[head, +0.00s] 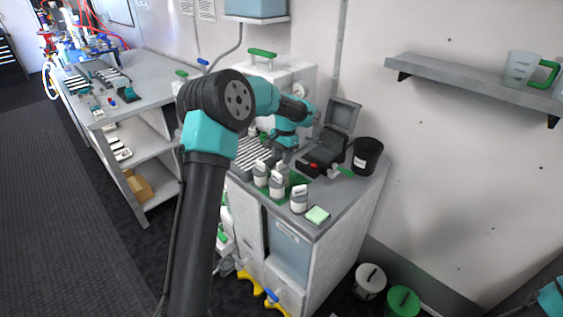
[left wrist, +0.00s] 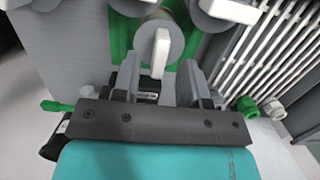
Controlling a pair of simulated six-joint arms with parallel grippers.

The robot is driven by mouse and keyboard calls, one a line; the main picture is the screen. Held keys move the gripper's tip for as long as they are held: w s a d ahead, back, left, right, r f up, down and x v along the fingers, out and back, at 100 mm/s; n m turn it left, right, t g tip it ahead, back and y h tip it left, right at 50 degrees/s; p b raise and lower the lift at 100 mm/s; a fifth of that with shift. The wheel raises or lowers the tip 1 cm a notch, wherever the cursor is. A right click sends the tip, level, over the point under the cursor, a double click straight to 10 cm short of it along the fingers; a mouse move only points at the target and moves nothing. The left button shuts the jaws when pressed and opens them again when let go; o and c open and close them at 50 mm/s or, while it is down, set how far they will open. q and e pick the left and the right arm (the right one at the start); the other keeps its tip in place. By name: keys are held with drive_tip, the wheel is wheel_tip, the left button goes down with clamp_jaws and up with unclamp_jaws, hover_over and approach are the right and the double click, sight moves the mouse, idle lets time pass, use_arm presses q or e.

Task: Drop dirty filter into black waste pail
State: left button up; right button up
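The black waste pail (head: 367,157), with a white label, stands at the back right corner of the grey cabinet top. I cannot make out a dirty filter for certain in either view. My left gripper (head: 288,154) is over the cabinet top, left of the pail and behind the bottles. In the left wrist view its two fingers (left wrist: 160,78) are apart. A grey round container with a white tab (left wrist: 161,52) shows between and beyond the fingertips; I cannot tell whether they touch it. My right gripper is out of view.
Grey-and-white bottles (head: 299,199) stand at the cabinet's front edge beside a pale green pad (head: 317,215). An open dark case (head: 342,117) stands left of the pail. A ribbed rack (left wrist: 255,60) lies close to the gripper. A wall shelf (head: 470,82) is at the right.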

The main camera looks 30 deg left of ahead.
use_arm(q)
wheel_tip(320, 180, up, 10)
drive_tip(key=w, duration=0.1)
drive_tip(key=shift+w+d+f, duration=0.15)
drive_tip(key=shift+w+f, duration=0.05)
drive_tip(key=shift+f, duration=0.05)
drive_tip(key=o, duration=0.4)
drive_tip(key=shift+d+f, duration=0.1)
